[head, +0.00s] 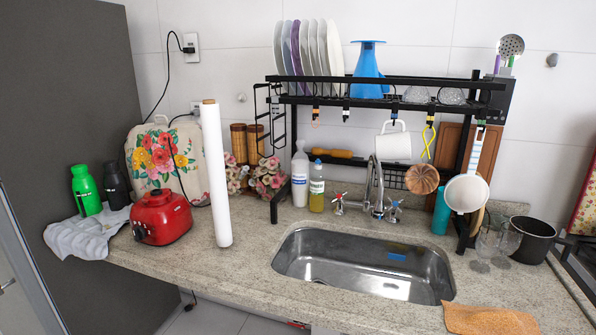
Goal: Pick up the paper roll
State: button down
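The paper roll (216,174) is a tall, thin white cylinder with a brown core showing at its top. In the head view it stands nearly upright on the stone counter, left of the sink and near the front edge. Its upper part overlaps the flowered appliance cover behind it in the picture. My gripper is not in view, and nothing is seen touching the roll.
A red pot-like appliance (161,217) stands close left of the roll. The flowered cover (165,160) is behind it. The black rack (390,91) spans the sink (364,264) to the right. The counter (240,265) between roll and sink is clear.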

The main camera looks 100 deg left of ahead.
aim_at(210, 110)
jog(key=u, duration=2.9)
